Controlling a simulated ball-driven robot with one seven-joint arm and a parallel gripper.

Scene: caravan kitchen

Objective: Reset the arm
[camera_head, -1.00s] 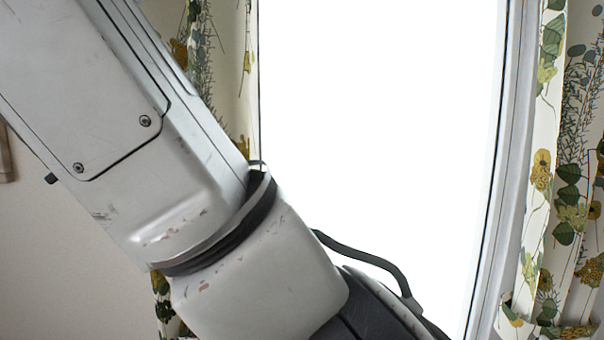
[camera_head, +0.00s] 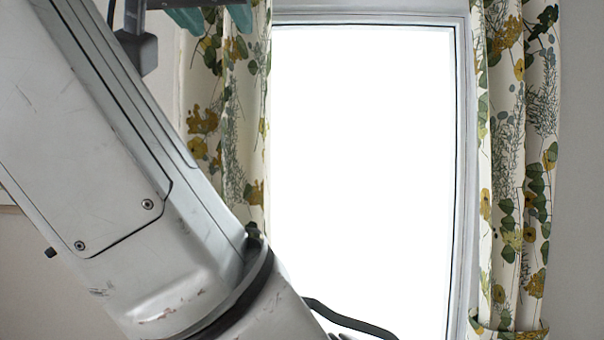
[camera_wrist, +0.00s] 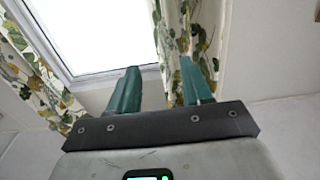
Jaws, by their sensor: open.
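My gripper (camera_wrist: 160,84) shows in the wrist view with its two teal fingers spread apart. It is open and nothing is between the fingers. Behind the fingers are the window, a floral curtain and bare wall. In the head view, teal finger parts (camera_head: 212,18) show at the top edge, partly cut off. My grey arm fills the left side of the head view and runs from upper left to bottom centre.
A bright window (camera_head: 365,180) stands in the middle of the head view. Floral curtains hang on its left (camera_head: 240,130) and right (camera_head: 515,170). Plain wall (camera_head: 575,200) is at the far right. No counter or loose object shows.

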